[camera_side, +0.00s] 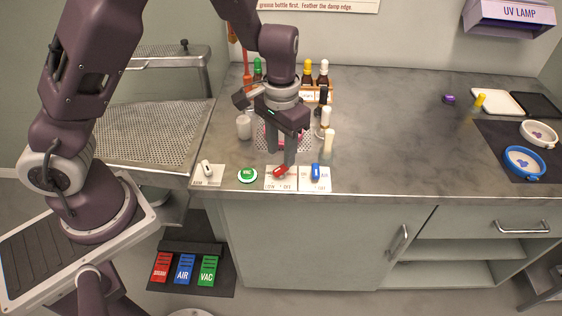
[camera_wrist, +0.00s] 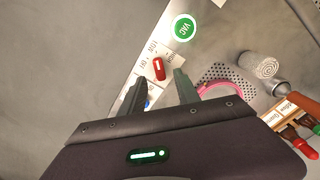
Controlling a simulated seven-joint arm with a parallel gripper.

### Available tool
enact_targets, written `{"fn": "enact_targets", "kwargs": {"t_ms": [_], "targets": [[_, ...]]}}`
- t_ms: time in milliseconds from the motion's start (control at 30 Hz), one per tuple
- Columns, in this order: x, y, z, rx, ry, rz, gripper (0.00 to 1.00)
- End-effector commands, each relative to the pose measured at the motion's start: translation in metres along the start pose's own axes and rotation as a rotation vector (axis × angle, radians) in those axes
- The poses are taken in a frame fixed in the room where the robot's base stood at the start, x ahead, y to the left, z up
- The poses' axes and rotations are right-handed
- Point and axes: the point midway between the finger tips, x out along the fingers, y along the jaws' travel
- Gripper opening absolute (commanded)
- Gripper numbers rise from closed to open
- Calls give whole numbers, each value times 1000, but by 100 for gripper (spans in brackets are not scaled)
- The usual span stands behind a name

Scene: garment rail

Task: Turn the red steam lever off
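My gripper (camera_side: 281,158) points down just behind and above the lever. Its two fingers (camera_wrist: 160,76) are apart with nothing between them that I can see held. Whether a finger touches the lever, I cannot tell.
Bottles (camera_side: 326,122) and a perforated mat with a pink ring (camera_wrist: 217,88) are close behind. The counter's middle (camera_side: 400,130) is clear.

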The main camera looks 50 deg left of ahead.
Motion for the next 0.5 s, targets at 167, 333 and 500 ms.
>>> {"fn": "enact_targets", "kwargs": {"t_ms": [167,333,500], "targets": [[32,0,1,-2,-4,1,38],[43,0,1,0,-2,1,38],[43,0,1,0,-1,2,38]]}}
